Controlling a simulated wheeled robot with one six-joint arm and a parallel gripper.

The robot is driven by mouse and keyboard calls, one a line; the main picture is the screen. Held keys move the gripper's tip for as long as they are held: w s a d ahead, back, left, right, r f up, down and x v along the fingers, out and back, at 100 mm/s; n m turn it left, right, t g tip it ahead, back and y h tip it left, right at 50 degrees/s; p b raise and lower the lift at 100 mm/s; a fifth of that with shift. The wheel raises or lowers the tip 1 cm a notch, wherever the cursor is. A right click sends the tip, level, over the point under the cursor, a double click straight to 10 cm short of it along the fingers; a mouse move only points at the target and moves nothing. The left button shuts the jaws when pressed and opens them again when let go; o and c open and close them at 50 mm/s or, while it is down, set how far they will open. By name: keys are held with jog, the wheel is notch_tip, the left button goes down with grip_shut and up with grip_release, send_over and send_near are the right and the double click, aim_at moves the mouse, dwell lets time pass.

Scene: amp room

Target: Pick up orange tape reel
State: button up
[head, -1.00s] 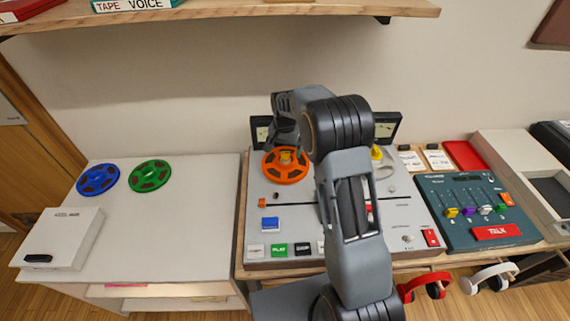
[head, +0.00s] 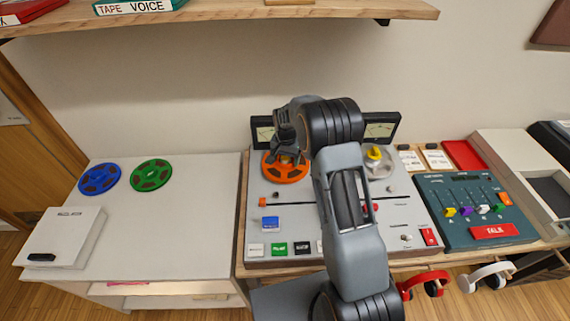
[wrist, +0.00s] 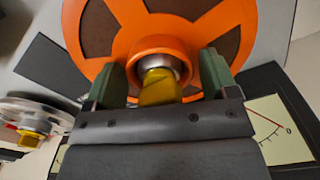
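The orange tape reel (head: 277,172) lies flat on the left spindle of the grey tape machine (head: 300,215). In the wrist view the reel (wrist: 160,18) fills the upper middle, with a yellow knob (wrist: 158,88) on a metal spindle at its hub. My gripper (head: 288,158) is right over the reel and hides part of it in the head view. In the wrist view my gripper's two green fingers (wrist: 166,68) are spread on either side of the hub and knob. Whether they touch the hub I cannot tell.
A second spindle with a yellow knob (head: 374,154) stands at the machine's right. Upright meters (head: 380,130) stand behind. Blue (head: 98,178) and green (head: 151,175) reels lie on the left table beside a white box (head: 62,236). A mixer (head: 475,210) is at right. A shelf (head: 230,12) hangs above.

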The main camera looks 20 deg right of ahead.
jog(key=c, duration=0.9)
